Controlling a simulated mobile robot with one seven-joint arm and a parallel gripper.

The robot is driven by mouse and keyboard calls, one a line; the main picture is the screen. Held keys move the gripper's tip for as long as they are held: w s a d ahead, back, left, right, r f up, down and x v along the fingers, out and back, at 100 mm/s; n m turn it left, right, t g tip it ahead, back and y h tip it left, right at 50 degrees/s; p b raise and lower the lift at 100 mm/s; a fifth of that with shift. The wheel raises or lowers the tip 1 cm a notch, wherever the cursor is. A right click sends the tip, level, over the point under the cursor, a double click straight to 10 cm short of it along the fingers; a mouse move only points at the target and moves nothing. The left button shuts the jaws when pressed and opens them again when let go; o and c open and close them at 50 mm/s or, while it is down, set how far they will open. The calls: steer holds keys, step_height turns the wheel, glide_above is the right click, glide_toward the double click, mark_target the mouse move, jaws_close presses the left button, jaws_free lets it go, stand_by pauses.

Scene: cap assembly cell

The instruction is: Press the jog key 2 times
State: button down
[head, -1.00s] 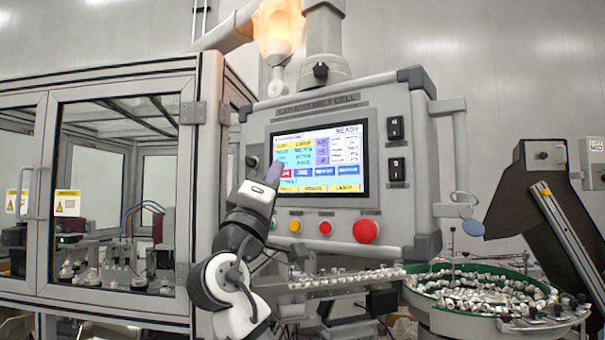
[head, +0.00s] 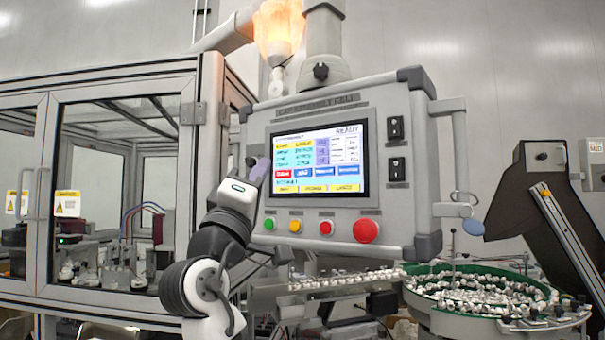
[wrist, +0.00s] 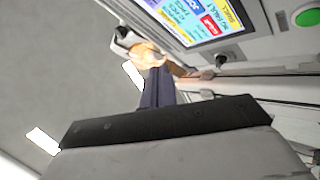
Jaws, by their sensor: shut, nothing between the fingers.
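The touch screen (head: 318,155) on the grey control panel is lit and reads READY at the top right. Its lower row has a red key (head: 283,173), then a blue key that appears to be the jog key (head: 302,172), then more blue keys. My gripper (head: 259,166) is shut and empty, at the screen's left edge in the picture, left of the red and jog keys. In the wrist view its dark fingers (wrist: 157,85) point toward the panel below the tilted screen (wrist: 205,15); the gap to the panel is hard to judge.
Below the screen sit a green button (head: 271,224), a yellow one (head: 295,226), a small red one (head: 326,227) and a large red button (head: 366,230). A glazed enclosure (head: 120,180) stands left. A green-rimmed bowl of caps (head: 480,290) is at lower right.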

steer(key=shift+w+d+p, duration=0.3)
steer(key=shift+w+d, duration=0.6)
steer(key=shift+w, duration=0.25)
steer(key=shift+w+d+p, duration=0.3)
steer(key=shift+w+d, duration=0.6)
steer(key=shift+w, duration=0.2)
steer(key=shift+w+d+p, duration=0.3)
steer(key=shift+w+d, duration=0.6)
steer(key=shift+w, duration=0.25)
steer(key=shift+w, duration=0.1)
steer(key=shift+w+d, duration=0.2)
steer(key=shift+d, duration=0.05)
steer(key=shift+w+d, duration=0.15)
steer(key=shift+w, duration=0.1)
steer(key=shift+s, duration=0.1)
steer(key=shift+s+a, duration=0.4)
steer(key=shift+s, duration=0.05)
stand_by(0.4)
steer(key=shift+s+a+b, duration=0.3)
steer(key=shift+s+a, duration=0.5)
steer(key=shift+s, duration=0.2)
steer(key=shift+s+a+b, duration=0.25)
steer(key=shift+s+a, duration=0.5)
steer(key=shift+s, duration=0.25)
stand_by(1.0)
